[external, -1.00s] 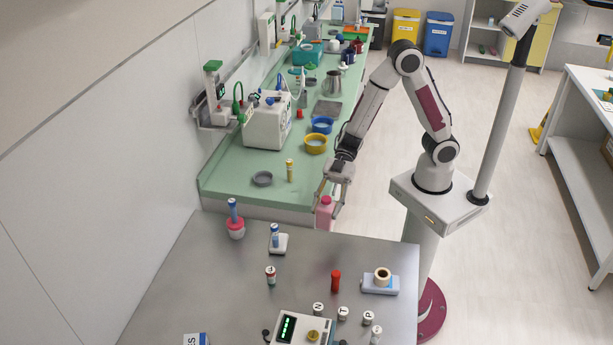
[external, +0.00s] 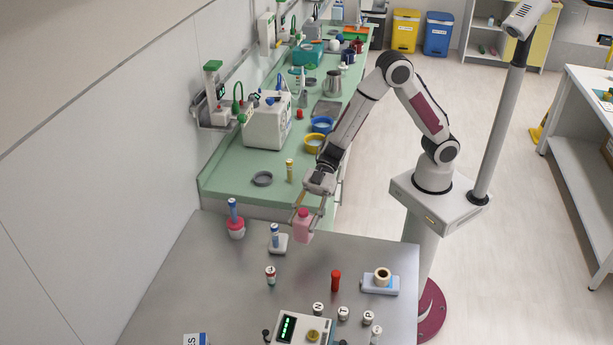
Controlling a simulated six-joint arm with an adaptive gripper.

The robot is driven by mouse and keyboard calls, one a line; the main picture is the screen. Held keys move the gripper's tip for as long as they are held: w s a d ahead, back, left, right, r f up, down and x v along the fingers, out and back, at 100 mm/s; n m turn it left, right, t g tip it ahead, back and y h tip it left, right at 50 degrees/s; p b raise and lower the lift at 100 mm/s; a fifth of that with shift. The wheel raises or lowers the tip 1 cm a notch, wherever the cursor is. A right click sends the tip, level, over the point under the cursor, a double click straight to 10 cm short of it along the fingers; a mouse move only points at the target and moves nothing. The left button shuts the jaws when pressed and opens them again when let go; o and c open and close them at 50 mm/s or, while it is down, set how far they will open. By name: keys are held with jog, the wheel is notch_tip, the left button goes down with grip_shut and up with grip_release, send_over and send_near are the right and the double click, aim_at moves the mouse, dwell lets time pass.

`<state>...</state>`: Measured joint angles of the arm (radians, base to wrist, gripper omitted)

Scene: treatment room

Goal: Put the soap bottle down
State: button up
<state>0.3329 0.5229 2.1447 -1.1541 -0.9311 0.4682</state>
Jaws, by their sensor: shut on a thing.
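The soap bottle (external: 303,229) is pink with a red top and looks close to upright. My gripper (external: 306,211) is shut on it near the top, with a finger on each side. The bottle shows over the far edge of the grey metal table (external: 215,290), right of a white stand with a blue-capped tube. I cannot tell whether its base touches the table.
A blue-capped tube in a white stand (external: 278,243) is just left of the bottle. A pink holder (external: 236,229) is farther left. A red-topped vial (external: 270,276), a red tube (external: 336,280) and a tape roll (external: 382,276) stand nearer. The green counter (external: 225,180) lies behind.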

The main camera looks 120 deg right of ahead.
jog(key=w+a, duration=0.4)
jog(key=w, duration=0.4)
jog(key=w+a+r+m+t+h, duration=0.1)
jog(key=w+a, duration=0.4)
jog(key=w, duration=0.3)
jog(key=w+a+m+h, duration=0.1)
jog(key=w+a, duration=0.4)
jog(key=w, duration=0.3)
jog(key=shift+w+r, duration=0.2)
jog(key=shift+w, duration=0.1)
jog(key=shift+f, duration=0.1)
notch_tip(320, 180, down, 6)
jog(key=shift+f, duration=0.1)
jog(key=shift+f, duration=1.8)
jog(key=shift+f, duration=0.15)
